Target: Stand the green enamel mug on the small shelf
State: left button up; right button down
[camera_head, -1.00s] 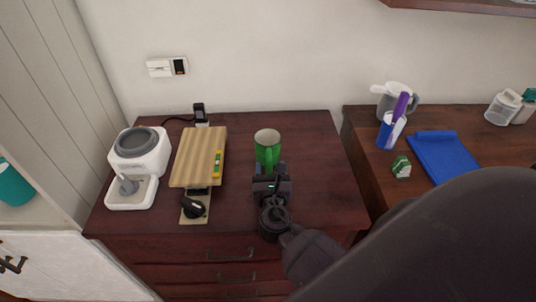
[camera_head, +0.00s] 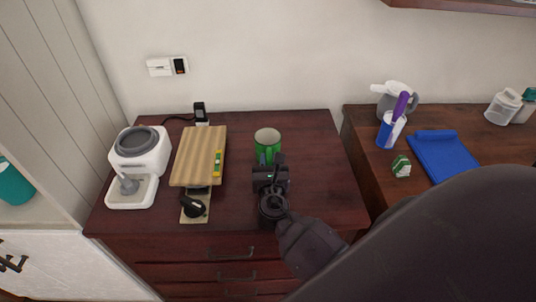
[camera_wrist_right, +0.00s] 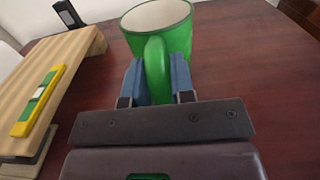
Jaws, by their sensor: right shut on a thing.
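The green enamel mug (camera_head: 267,138), with a pale inside, stands upright on the dark red-brown cabinet top. Its handle (camera_wrist_right: 157,72) faces my right gripper (camera_head: 269,163). In the right wrist view the blue fingers of that gripper (camera_wrist_right: 157,80) are shut on the handle, one on each side. I take the light wooden board (camera_head: 198,150) left of the mug to be the small shelf. It sits raised above the cabinet top, and a yellow-and-green bar (camera_head: 217,163) lies along its right edge. My left gripper is not in view.
A white machine with a grey bowl (camera_head: 137,150) stands left of the board. A black knob-like thing (camera_head: 194,207) is at the board's front, and a small black device (camera_head: 200,112) behind it. The cabinet top right of the mug is clear.

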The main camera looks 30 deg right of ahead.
notch_tip(320, 180, up, 12)
jog(key=p, duration=0.4)
jog(key=shift+f, duration=0.2)
jog(key=a+r+n+t+y+p, duration=0.2)
jog(key=a+r+y, duration=0.15)
jog(key=r, duration=0.55)
jog(key=s+a+f+n+y+b, duration=0.1)
jog(key=s+a+f+n+y, duration=0.2)
jog(key=a, duration=0.5)
notch_tip(320, 180, down, 3)
jog(key=n+y, duration=0.1)
jog(key=y, duration=0.2)
jog(key=shift+s+t+b, duration=0.15)
jog(key=shift+t+b, duration=0.2)
jog(key=shift+t, duration=0.05)
jog(key=shift+r, duration=0.1)
